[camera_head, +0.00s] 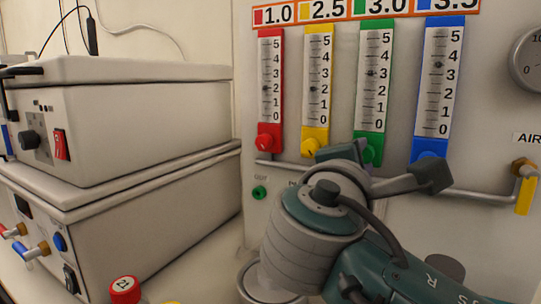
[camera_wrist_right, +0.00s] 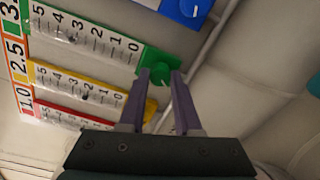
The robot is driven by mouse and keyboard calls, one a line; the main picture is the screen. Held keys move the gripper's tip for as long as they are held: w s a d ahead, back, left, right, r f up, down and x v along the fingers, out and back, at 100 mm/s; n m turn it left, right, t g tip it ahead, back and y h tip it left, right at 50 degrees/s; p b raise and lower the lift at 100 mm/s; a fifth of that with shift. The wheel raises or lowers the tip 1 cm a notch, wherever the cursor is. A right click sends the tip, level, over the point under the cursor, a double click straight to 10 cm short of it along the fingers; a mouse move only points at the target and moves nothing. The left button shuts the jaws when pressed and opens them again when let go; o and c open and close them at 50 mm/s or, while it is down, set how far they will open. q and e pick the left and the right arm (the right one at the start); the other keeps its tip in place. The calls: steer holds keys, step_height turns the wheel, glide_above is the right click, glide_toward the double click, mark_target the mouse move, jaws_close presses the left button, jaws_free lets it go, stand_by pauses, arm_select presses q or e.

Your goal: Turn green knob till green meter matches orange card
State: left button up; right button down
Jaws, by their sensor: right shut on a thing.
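The green meter (camera_head: 374,85) is on the panel, with a scale from 0 to 5. Its dark float sits level with about the 3 mark. The orange-bordered card (camera_head: 382,8) above it shows a green square and 3.0. The green knob (camera_head: 373,155) is at the meter's foot, partly hidden by my right gripper (camera_head: 352,152). In the right wrist view, the purple fingers of the right gripper (camera_wrist_right: 162,78) are at either side of the green knob (camera_wrist_right: 158,80), shut on it. My left gripper is in neither view.
The red meter (camera_head: 269,85), yellow meter (camera_head: 317,85) and blue meter (camera_head: 442,85) stand beside the green one, with their knobs below. A pipe (camera_head: 480,195) runs below the knobs. Stacked white instruments (camera_head: 130,130) fill the left. A red-capped bottle (camera_head: 125,288) stands at the bottom.

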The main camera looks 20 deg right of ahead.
steer(key=c, duration=0.6)
jaws_free()
steer(key=shift+r, duration=0.1)
